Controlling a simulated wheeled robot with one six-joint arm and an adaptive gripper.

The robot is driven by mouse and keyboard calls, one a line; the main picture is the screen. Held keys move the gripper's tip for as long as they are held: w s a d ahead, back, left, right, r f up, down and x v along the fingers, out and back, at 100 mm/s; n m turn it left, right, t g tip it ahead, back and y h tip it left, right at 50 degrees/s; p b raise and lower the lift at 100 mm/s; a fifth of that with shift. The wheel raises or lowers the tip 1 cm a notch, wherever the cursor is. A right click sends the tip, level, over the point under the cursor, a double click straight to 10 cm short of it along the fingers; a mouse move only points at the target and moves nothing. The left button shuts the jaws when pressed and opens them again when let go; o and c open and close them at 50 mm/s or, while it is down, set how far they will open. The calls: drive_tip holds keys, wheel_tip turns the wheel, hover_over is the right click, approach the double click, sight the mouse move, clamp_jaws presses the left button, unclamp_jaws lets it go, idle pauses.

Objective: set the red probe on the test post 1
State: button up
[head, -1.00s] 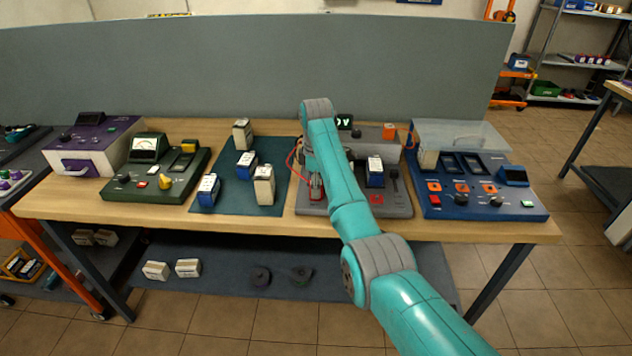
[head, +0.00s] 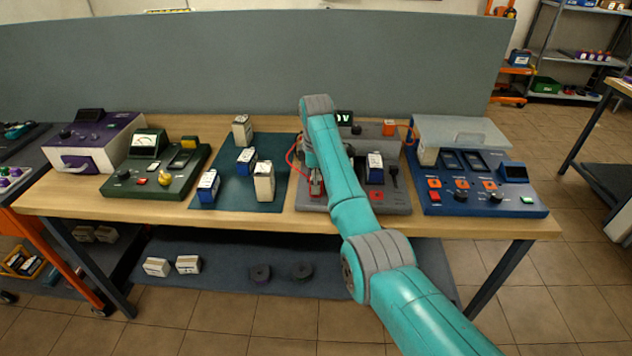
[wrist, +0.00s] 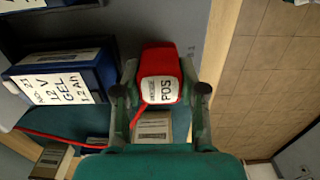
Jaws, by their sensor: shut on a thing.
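The red probe (wrist: 160,72), with a white label reading POS, is between the fingers of my gripper (wrist: 161,92) in the wrist view. My gripper is shut on it. A red cable (wrist: 55,138) runs off to the left in that view. In the head view my gripper (head: 316,186) is low over the left part of the grey tester (head: 398,203), largely behind my arm. The tester's display (head: 344,117) reads 0V. I cannot make out test post 1; the probe's tip is hidden, so I cannot tell whether it touches a post.
A blue battery (head: 375,168) stands on the tester, right of my arm; it shows close left of the probe in the wrist view (wrist: 98,78). Several batteries stand on the dark mat (head: 230,200) to the left. A blue unit (head: 478,207) stands to the right.

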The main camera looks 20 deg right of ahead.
drive_tip(key=shift+f, duration=0.65)
drive_tip(key=o, duration=0.9)
